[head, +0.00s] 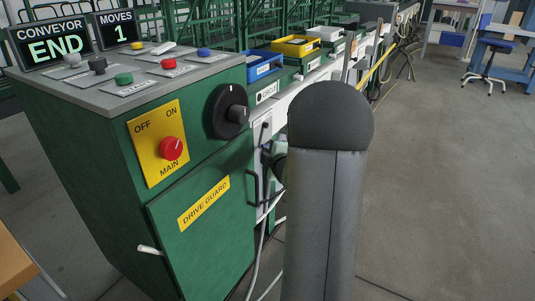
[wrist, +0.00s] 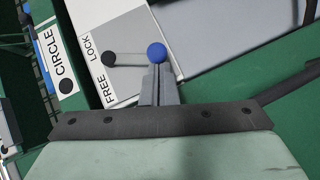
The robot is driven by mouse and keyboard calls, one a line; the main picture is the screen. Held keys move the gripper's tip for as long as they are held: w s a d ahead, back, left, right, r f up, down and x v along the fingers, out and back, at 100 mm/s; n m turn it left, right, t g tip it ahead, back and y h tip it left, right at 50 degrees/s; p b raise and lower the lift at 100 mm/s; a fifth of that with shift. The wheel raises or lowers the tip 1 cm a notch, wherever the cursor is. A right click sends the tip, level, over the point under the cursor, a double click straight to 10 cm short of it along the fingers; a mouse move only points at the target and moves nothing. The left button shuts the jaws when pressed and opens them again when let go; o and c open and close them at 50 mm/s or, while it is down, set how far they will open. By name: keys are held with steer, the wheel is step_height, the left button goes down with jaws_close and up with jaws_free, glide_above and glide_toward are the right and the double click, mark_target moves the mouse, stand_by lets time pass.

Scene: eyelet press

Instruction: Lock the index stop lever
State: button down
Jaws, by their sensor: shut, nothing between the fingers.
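In the wrist view the index stop lever is a thin rod (wrist: 132,57) with a blue ball knob (wrist: 157,53) at one end and a black round end (wrist: 108,60) at the other. It lies over a white plate marked FREE (wrist: 105,94) and LOCK (wrist: 89,47). The rod points right in the picture, away from both words; I cannot tell which setting it is at. My gripper (wrist: 158,72) is shut, its fingertips right at the blue knob; whether they touch it is unclear. In the head view my arm hides the lever.
A CIRCLE label (wrist: 57,62) is beside the plate. In the head view a green cabinet (head: 105,150) bears a red main switch (head: 171,148), a black dial (head: 232,112) and several buttons. Blue (head: 263,70) and yellow (head: 296,47) bins line the conveyor. The floor at right is open.

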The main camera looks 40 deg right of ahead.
steer(key=shift+d+f, duration=0.15)
steer(key=shift+f, duration=0.1)
steer(key=a+v, duration=0.3)
steer(key=v, duration=0.9)
steer(key=shift+f+p, duration=0.2)
steer(key=shift+p, duration=0.15)
steer(key=shift+w+a, duration=0.1)
